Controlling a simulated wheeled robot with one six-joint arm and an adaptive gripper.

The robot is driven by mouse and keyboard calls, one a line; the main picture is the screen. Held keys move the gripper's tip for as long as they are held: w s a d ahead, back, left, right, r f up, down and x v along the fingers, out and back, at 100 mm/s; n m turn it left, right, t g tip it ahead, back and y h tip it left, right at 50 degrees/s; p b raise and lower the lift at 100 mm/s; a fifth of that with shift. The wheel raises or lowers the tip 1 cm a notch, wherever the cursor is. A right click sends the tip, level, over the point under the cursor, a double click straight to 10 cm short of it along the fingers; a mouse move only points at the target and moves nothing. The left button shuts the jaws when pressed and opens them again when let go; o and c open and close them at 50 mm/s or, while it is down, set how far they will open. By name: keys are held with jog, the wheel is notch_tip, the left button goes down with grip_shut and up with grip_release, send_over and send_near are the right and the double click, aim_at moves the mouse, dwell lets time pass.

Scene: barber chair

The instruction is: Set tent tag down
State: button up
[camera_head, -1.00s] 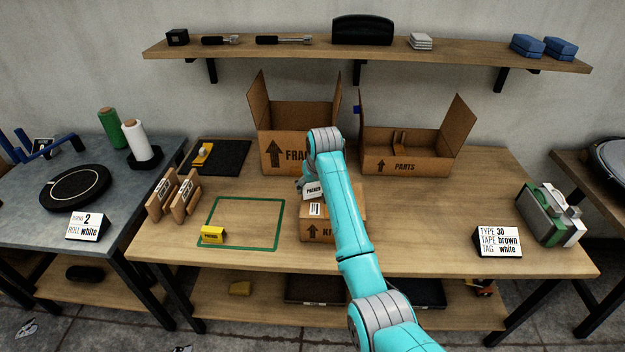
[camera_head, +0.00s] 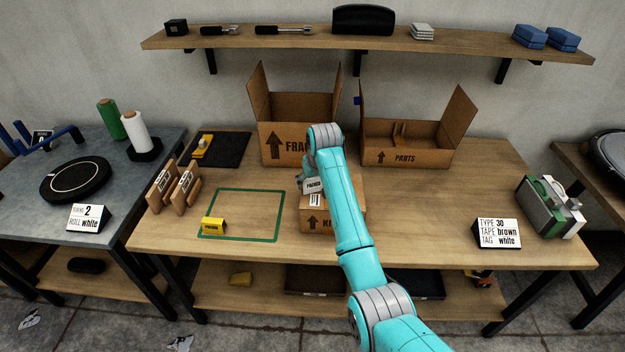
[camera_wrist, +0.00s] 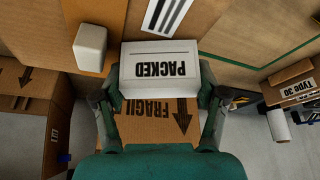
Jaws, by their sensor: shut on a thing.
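A white tent tag reading PACKED (camera_wrist: 160,67) sits between the fingers of my gripper (camera_wrist: 160,98), which is shut on it. In the head view the tag (camera_head: 312,186) shows just left of my arm, at the rear part of the top of a closed cardboard box (camera_head: 317,222). The box carries a white label (camera_head: 316,200) and an arrow. I cannot tell whether the tag touches the box top. My arm hides the box's right part and most of the gripper in the head view.
An open FRAGILE carton (camera_head: 278,143) and an open PARTS carton (camera_head: 420,158) stand behind. Table between is clear.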

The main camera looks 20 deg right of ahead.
jog(key=shift+f, duration=0.2)
jog(key=o, duration=1)
jog(key=shift+c, duration=0.2)
jog(key=v, duration=1.2)
